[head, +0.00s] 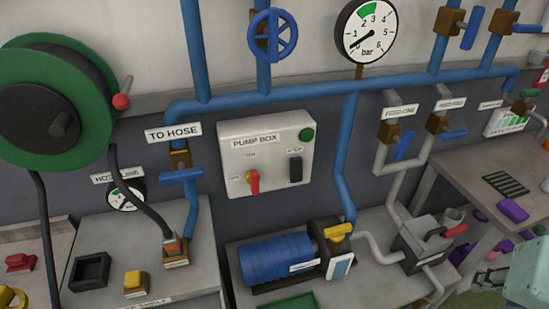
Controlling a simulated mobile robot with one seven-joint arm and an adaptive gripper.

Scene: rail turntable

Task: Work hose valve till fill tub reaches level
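The hose valve (180,176) is a blue lever on a brass body below the "TO HOSE" label, on a blue pipe. Its lever lies across the pipe. A dark hose (140,188) runs from the green hose reel (95,60) down to a brass fitting (175,253) on the shelf below. I cannot make out a fill tub or its level. A pale teal part at the lower right looks like my arm, cut off by the picture edge. I see no gripper fingers.
The pump box (266,152) has a red knob and black switch. The large bar gauge (366,31) reads near zero. A blue pump (277,262) stands below. A blue handwheel (273,35) and several other blue-lever valves sit on the pipes. A bench (465,175) is at right.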

